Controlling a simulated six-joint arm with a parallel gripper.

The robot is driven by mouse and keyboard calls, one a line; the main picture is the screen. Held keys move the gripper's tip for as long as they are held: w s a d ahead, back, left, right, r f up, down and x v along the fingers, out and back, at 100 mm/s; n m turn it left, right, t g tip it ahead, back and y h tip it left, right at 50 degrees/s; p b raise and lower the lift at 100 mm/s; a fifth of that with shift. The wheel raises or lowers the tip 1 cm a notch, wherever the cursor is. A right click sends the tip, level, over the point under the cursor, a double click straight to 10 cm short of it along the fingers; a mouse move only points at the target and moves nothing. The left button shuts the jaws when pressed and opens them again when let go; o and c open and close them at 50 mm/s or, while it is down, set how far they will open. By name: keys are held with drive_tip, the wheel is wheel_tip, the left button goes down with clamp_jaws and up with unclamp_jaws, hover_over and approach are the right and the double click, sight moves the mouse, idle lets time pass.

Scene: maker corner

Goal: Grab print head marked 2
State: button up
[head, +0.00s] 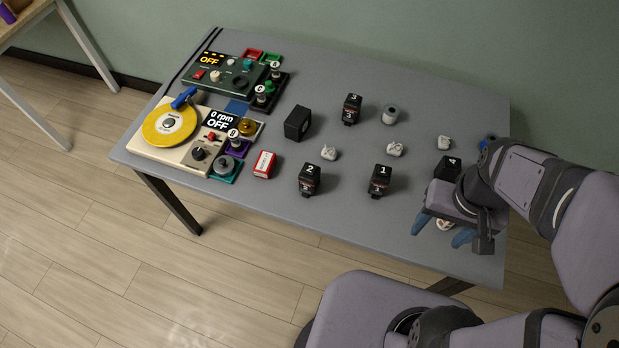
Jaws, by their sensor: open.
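The print head marked 2 (309,180) is a small black block standing on the grey table near its front edge, left of the print head marked 1 (380,181). The print head marked 3 (351,109) stands farther back. One marked 4 (447,168) is at the right, partly hidden by my arm. My gripper (441,232) is open at the table's front right, with its blue fingertips apart. It is well to the right of print head 2. A small pale object (445,225) shows between the fingers; I cannot tell whether they touch it.
Crumpled white lumps (329,153) lie among the print heads. A grey cylinder (390,115), a plain black box (297,123) and a red-and-white box (264,164) stand nearby. A turntable device (168,124) and a green control box (222,80) fill the left end. The table's front middle is clear.

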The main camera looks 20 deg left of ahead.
drive_tip(key=w+n+t+h+b, duration=0.2)
drive_tip(key=w+n+h+b, duration=0.35)
drive_tip(key=n, duration=0.95)
wheel_tip(320, 180, up, 2)
drive_tip(key=n+t+y+b, duration=0.5)
drive_tip(key=n+t+b, duration=0.2)
drive_tip(key=n+t, duration=1.15)
hover_over(307, 186)
drive_tip(key=s, duration=0.1)
drive_tip(key=n+g, duration=0.2)
drive_tip(key=g, duration=0.1)
drive_tip(key=shift+t+h, duration=0.25)
drive_tip(key=shift+h, duration=0.1)
wheel_tip(307, 186, down, 18)
drive_tip(key=shift+r, duration=0.1)
drive_tip(key=shift+w+d+p, duration=0.1)
drive_tip(key=shift+w+p, duration=0.35)
drive_tip(key=shift+w, duration=0.3)
drive_tip(key=shift+w+p, duration=0.8)
drive_tip(key=shift+w, duration=2.15)
